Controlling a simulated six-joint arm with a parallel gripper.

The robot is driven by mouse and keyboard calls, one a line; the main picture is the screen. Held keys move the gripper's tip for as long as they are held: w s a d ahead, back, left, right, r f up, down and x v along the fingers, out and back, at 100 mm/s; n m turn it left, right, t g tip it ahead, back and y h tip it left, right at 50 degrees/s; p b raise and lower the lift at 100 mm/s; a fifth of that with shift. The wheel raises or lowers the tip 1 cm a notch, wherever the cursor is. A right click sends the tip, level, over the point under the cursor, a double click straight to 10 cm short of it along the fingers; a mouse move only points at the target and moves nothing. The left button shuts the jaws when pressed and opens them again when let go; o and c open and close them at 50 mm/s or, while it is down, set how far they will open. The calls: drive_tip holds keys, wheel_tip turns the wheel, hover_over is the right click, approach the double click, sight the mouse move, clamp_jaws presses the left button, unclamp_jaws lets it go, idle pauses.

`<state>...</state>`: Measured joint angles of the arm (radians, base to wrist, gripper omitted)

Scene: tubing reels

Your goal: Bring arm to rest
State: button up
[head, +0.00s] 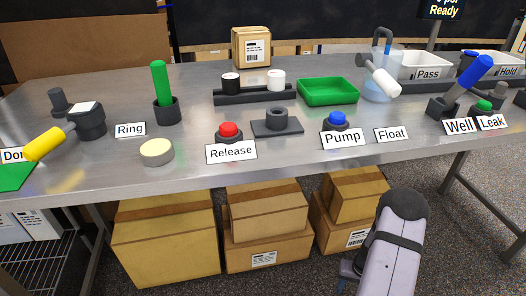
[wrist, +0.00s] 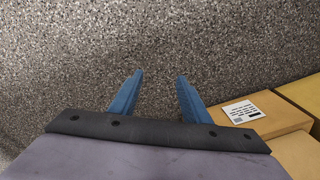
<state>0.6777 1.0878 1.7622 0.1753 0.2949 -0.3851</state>
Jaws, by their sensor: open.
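My arm shows at the lower right of the head view, in front of the table and below its top. My gripper (wrist: 154,82) shows in the wrist view with two blue fingers spread apart. Nothing is between the fingers, and speckled floor (wrist: 150,40) lies beyond them. In the head view the gripper is mostly hidden behind my arm, with only a bit of blue showing. The metal table (head: 300,165) stands apart from my arm.
Cardboard boxes (head: 165,245) stand under the table, one close to my arm; a box (wrist: 262,125) shows at the wrist view's right. On the table are a red button (head: 229,130), a blue button (head: 337,119), a green tray (head: 328,92) and a yellow-handled lever (head: 44,144).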

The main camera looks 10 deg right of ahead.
drive_tip(key=w+a+r+t+y+b, duration=0.1)
drive_tip(key=w+a+r, duration=0.1)
drive_tip(key=a+r, duration=0.7)
drive_tip(key=w+a+r+b, duration=0.1)
drive_tip(key=w+a+r, duration=0.1)
drive_tip(key=a+r, duration=0.75)
drive_tip(key=s+a+r+n+g+h+p, duration=0.1)
drive_tip(key=s+a+r+n+p, duration=0.15)
drive_tip(key=s+r, duration=0.4)
drive_tip(key=s+a+r+n+p, duration=0.25)
drive_tip(key=s+r, duration=0.25)
drive_tip(key=s, duration=0.3)
wheel_tip(320, 180, up, 36)
drive_tip(key=p, duration=3.6)
drive_tip(key=shift+w+a+p, duration=0.25)
drive_tip(key=shift+a+p, duration=0.05)
